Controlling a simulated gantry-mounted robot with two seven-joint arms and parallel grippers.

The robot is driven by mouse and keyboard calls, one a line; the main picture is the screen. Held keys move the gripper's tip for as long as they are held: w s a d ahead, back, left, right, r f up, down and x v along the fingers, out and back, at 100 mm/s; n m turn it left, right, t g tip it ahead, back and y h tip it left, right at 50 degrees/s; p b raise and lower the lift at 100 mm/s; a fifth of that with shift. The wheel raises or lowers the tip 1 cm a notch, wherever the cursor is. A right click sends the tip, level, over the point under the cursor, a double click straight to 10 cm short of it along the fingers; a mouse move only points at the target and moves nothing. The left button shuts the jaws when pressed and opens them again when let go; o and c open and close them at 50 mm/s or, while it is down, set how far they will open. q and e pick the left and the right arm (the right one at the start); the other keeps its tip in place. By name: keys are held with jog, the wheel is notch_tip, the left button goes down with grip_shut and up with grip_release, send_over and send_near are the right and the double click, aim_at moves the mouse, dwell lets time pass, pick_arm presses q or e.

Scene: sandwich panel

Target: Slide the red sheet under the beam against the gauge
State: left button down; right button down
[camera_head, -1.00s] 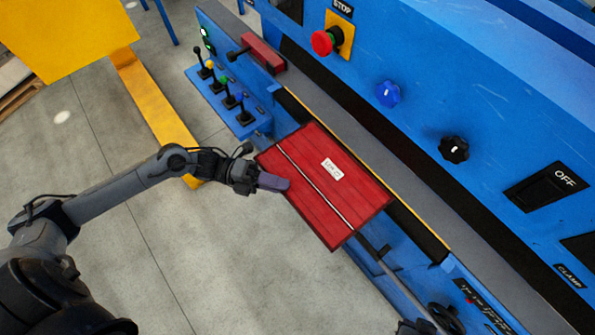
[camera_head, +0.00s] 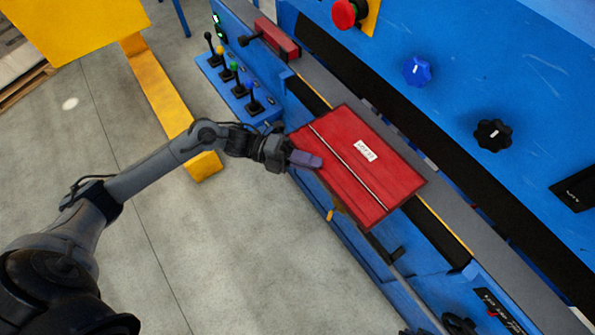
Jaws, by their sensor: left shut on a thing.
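The red sheet (camera_head: 343,192) is a flat board with a pale line along it and a white label. It lies across the front edge of the blue machine, its far edge over the grey bed strip (camera_head: 455,210) and its near part overhanging the front. My left gripper (camera_head: 305,159) is shut on the sheet's left edge. The blue machine body (camera_head: 480,80) rises behind the bed, with a dark gap (camera_head: 380,92) along its foot. I cannot tell which part is the gauge. My right gripper is not in view.
Several levers (camera_head: 232,67) stand on a blue side panel at the upper left. A red block with a black knob (camera_head: 277,40) sits on the bed beyond the sheet. A red stop button (camera_head: 345,13) and two knobs are on the machine.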

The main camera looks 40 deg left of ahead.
aim_at(336, 147)
pick_arm(q)
jog(key=w+d+b, duration=0.1)
jog(key=w, duration=0.1)
jog(key=w+b, duration=0.1)
jog(key=w, duration=0.1)
jog(key=w+d+b, duration=0.1)
jog(key=w, duration=0.2)
jog(key=shift+w+d+b, duration=0.1)
jog(key=shift+d+b, duration=0.2)
jog(key=shift+b, duration=0.1)
jog(key=shift+w+d+f+b, duration=0.1)
jog(key=shift+w+f+b, duration=0.2)
jog(key=shift+f+b, duration=0.5)
jog(key=shift+w, duration=0.1)
jog(key=c, duration=1.1)
grip_release()
jog(key=shift+o, duration=0.2)
